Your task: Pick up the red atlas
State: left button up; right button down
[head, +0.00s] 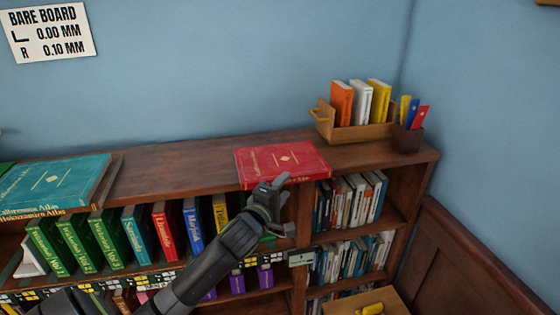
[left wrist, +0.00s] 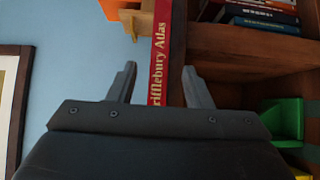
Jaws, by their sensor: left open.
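The red atlas (head: 283,161) lies flat on top of the bookcase, right of centre, its spine side toward the front edge. In the left wrist view its red spine (left wrist: 162,55) with pale lettering stands between my two fingers. My left gripper (head: 270,188) is in front of the atlas's front edge in the head view. It is open, with a finger on each side of the spine in the left wrist view (left wrist: 157,82). I cannot tell whether the fingers touch the atlas. My right gripper is not seen.
A teal atlas (head: 55,182) lies on the bookcase top (head: 170,170) at left. A wooden box (head: 358,132) of books and a dark cup (head: 408,139) stand behind at right. Shelves of upright books (head: 348,203) are below. The top between the atlases is clear.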

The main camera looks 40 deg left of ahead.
aim_at(290, 180)
pick_arm(q)
jog(key=shift+w+a+p, duration=0.15)
jog(key=shift+w+p, duration=0.25)
jog(key=shift+w, duration=0.65)
jog(key=shift+w+a+p, duration=0.15)
jog(key=shift+w+p, duration=0.2)
jog(key=shift+w, duration=0.7)
jog(key=shift+c, duration=0.3)
grip_shut()
jog(key=shift+r, duration=0.15)
